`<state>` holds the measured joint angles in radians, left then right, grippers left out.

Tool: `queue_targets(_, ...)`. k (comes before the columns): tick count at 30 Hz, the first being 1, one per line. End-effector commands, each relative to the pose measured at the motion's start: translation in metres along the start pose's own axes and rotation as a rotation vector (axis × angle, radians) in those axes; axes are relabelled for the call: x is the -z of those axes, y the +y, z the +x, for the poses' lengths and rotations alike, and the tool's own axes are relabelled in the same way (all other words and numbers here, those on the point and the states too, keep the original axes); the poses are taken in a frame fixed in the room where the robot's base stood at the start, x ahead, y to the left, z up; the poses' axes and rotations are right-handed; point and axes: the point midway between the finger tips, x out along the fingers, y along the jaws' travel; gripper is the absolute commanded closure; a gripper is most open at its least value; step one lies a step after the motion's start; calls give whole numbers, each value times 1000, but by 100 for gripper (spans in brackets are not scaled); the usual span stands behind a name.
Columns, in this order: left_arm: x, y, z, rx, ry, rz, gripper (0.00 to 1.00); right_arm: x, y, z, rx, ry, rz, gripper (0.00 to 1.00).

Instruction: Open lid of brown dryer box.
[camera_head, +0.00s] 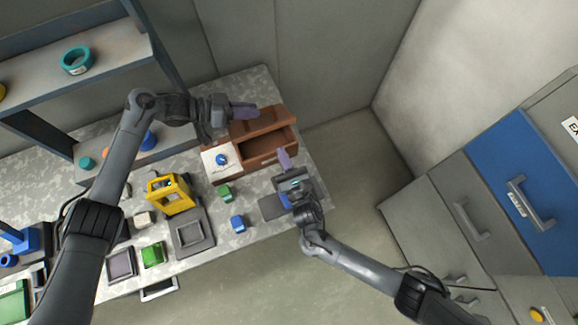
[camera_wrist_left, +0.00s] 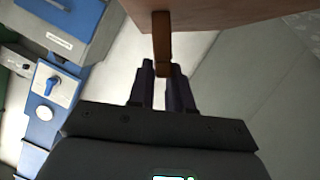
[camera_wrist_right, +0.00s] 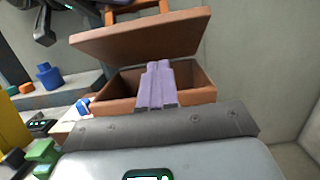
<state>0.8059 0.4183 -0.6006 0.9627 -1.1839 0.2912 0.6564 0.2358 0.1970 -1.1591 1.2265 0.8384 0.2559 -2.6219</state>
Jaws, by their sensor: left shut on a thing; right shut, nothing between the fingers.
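The brown dryer box (camera_head: 283,153) stands near the table's far right corner. Its lid (camera_wrist_right: 150,36) is raised and tilted above the open box (camera_wrist_right: 112,106) in the right wrist view, and the inside shows. My left gripper (camera_head: 245,109) is over the box, shut on the lid's brown handle (camera_wrist_left: 162,38), which sits between its fingers in the left wrist view. My right gripper (camera_head: 285,158) is shut and empty at the box's near side. In the right wrist view its pale purple fingers (camera_wrist_right: 157,82) overlap the box opening; contact cannot be told.
A white panel with a blue knob (camera_head: 221,159) adjoins the box's left side. A green block (camera_head: 225,192), a blue block (camera_head: 238,224) and a yellow frame (camera_head: 170,193) stand nearer on the table.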

Motion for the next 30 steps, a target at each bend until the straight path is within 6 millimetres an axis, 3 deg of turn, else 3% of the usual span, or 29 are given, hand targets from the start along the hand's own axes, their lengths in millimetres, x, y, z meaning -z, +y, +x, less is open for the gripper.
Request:
queue_targets(1,-11,-7,-1,21,-15,-11,100,1,0,9,1,-1,-1,100)
queue_targets(9,-11,-7,-1,21,-15,-10,100,-20,-1,33,1,-2,1,100)
queue_targets(26,-11,-7,-1,21,-15,-10,100,-27,0,40,0,0,1,100)
queue_targets(30,-11,-7,-1,21,-14,-10,100,-38,0,49,0,-2,1,100)
